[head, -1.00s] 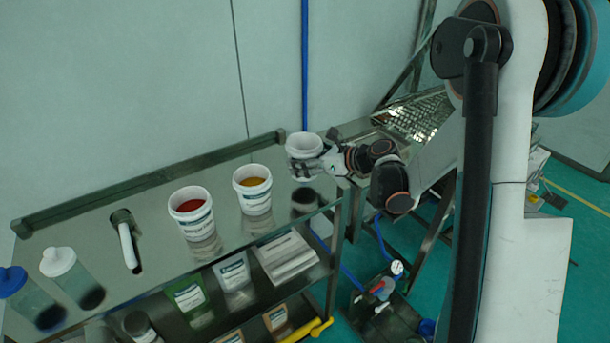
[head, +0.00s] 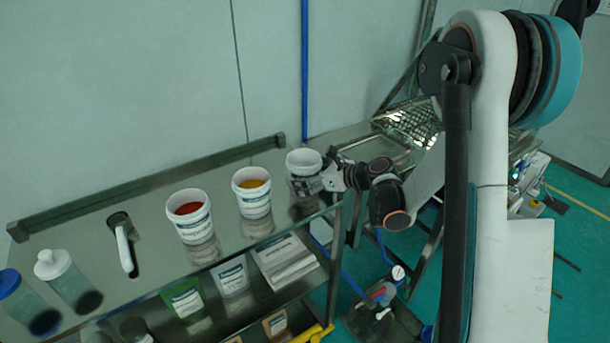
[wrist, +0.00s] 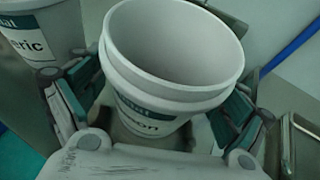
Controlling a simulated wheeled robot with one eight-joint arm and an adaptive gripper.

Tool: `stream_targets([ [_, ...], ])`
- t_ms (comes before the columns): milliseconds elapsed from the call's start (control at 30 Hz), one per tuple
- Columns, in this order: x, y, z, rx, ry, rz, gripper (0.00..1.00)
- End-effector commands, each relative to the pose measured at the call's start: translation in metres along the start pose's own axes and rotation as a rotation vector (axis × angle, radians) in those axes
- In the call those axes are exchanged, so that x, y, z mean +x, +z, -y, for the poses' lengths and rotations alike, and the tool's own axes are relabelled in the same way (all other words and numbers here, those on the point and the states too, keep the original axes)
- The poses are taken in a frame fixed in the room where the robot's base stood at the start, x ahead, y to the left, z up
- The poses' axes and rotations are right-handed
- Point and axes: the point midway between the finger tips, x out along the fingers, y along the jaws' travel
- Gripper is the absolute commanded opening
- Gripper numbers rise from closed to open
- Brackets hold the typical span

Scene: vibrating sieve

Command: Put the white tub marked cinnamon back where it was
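The white tub marked cinnamon (head: 304,163) stands upright at the right end of the steel table top. It looks empty, and only the end of its name shows on the label in the wrist view (wrist: 150,112). My gripper (head: 312,186) is around it from the right, low on its side. In the wrist view my gripper's fingers (wrist: 155,115) are spread on either side of the tub, with small gaps between the pads and its wall. The tub's base is mostly hidden by the gripper.
A white tub with yellow powder (head: 252,197) stands just left, and one with red powder (head: 190,222) beyond it. A raised rail (head: 150,186) runs along the back. A sieve (head: 412,122) is behind right.

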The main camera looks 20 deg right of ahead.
Motion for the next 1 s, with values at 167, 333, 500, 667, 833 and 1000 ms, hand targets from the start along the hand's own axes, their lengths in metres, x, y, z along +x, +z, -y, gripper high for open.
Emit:
stream_targets([
  [167, 0.000, 0.000, 0.000, 0.000, 0.000, 0.000, 0.93],
  [333, -0.001, 0.003, 0.000, 0.000, 0.000, 0.000, 0.93],
  [500, -0.024, 0.003, 0.001, 0.002, -0.003, 0.000, 0.93],
  [667, -0.058, 0.003, 0.001, 0.001, -0.003, -0.001, 0.93],
  [833, -0.091, 0.003, 0.001, 0.001, -0.004, 0.000, 0.93],
  [1000, -0.112, 0.003, 0.001, 0.001, -0.001, 0.000, 0.93],
])
